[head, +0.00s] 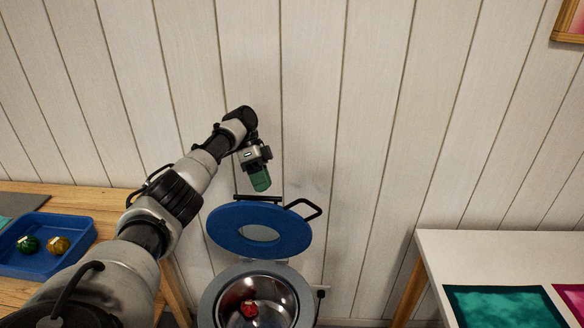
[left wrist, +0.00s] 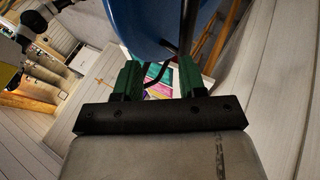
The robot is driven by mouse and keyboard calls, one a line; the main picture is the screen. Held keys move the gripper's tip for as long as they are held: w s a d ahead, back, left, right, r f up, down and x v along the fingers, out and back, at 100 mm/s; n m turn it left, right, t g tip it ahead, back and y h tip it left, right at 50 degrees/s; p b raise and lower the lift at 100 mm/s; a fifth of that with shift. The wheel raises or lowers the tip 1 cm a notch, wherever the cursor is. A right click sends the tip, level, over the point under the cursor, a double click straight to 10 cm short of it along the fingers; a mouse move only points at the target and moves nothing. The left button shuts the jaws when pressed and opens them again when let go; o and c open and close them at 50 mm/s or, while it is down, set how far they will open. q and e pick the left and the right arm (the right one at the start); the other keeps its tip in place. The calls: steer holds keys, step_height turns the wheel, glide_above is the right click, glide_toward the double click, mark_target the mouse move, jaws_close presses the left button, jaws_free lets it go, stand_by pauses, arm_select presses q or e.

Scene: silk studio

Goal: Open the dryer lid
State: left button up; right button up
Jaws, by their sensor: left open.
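The dryer lid (head: 284,233) is a blue ring with a pale round window, and it stands raised and tilted above the drum. A black handle (head: 305,209) sticks out at its right side. The dryer drum (head: 281,295) below is open, and a red item (head: 249,309) lies inside the metal bowl. My left gripper (head: 261,182) is above the lid's upper edge, its green fingers pointing down. In the left wrist view the green fingers (left wrist: 157,78) are apart, with the blue lid (left wrist: 152,22) just beyond them and a dark bar near the right finger. My right gripper is not in view.
A wooden table (head: 95,192) at left holds a blue tray (head: 82,223) with a green and a gold ball. A white table (head: 475,245) at right carries teal and pink cloths. The plank wall (head: 370,110) stands close behind the dryer.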

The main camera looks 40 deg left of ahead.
arm_select(q)
steer(key=w+d+r, duration=0.1)
steer(key=d+r, duration=0.4)
steer(key=d, duration=0.4)
steer(key=shift+w+r, duration=0.25)
steer(key=shift+w, duration=0.1)
steer(key=shift+s+f, duration=0.1)
